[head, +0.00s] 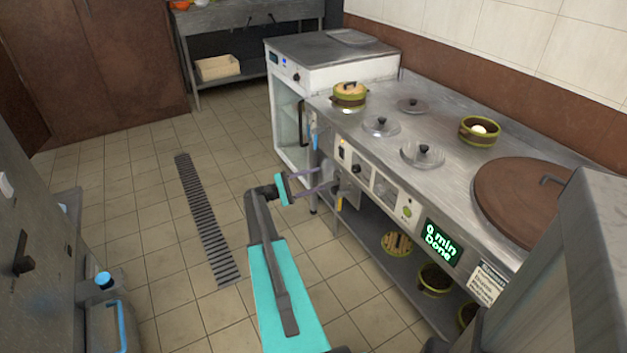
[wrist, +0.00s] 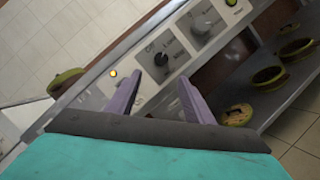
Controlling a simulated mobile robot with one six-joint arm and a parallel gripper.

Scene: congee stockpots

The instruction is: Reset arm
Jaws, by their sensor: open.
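My gripper (head: 324,180) is in front of the control panel of the steel cooking counter (head: 440,145), at the end of my teal arm. Its two purple fingers are apart with nothing between them, as the wrist view (wrist: 161,82) also shows. In the wrist view the fingers point toward the panel, near a dark knob (wrist: 161,60) and a lit orange button (wrist: 113,73). From these views I cannot tell whether a fingertip touches the panel.
The counter carries a lidded green pot (head: 349,94), an open green pot (head: 479,130), several glass lids and a large brown lid (head: 530,198). A display (head: 440,243) reads "0 min Done". Green pots (head: 435,280) stand on the lower shelf.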

